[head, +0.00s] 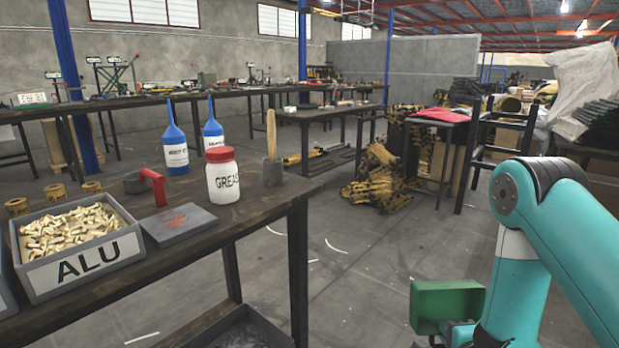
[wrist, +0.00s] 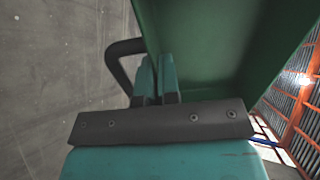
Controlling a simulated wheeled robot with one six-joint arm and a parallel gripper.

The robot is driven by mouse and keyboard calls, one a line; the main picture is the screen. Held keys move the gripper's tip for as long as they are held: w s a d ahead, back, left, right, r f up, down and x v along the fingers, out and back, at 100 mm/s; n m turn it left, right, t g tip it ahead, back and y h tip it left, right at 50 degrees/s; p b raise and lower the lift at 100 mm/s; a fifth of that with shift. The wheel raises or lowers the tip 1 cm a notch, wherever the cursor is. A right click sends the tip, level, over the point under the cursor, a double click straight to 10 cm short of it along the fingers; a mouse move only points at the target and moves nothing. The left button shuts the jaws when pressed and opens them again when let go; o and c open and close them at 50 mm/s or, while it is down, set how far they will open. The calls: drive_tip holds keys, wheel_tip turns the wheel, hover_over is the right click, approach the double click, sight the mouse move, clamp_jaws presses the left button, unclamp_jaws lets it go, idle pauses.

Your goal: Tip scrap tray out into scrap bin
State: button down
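A green open tray (head: 447,303), which I take for the scrap tray, is in the lower right of the head view, at the end of my teal arm. In the wrist view the tray (wrist: 215,50) fills the upper middle and right, its hollow inside showing. Its dark handle (wrist: 118,60) curves down to the fingers of my gripper (wrist: 157,80). The fingers are close together and appear shut on the handle. The tray looks tilted in the wrist view.
A dark workbench (head: 270,210) on the left holds an ALU box of rivets (head: 85,258), a grey plate (head: 180,225), a grease jar (head: 222,178) and blue bottles (head: 175,150). A dark container (head: 245,330) is under it. Open floor (head: 350,270) lies between bench and arm.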

wheel_tip(320, 180, up, 28)
drive_tip(key=p, duration=2.6)
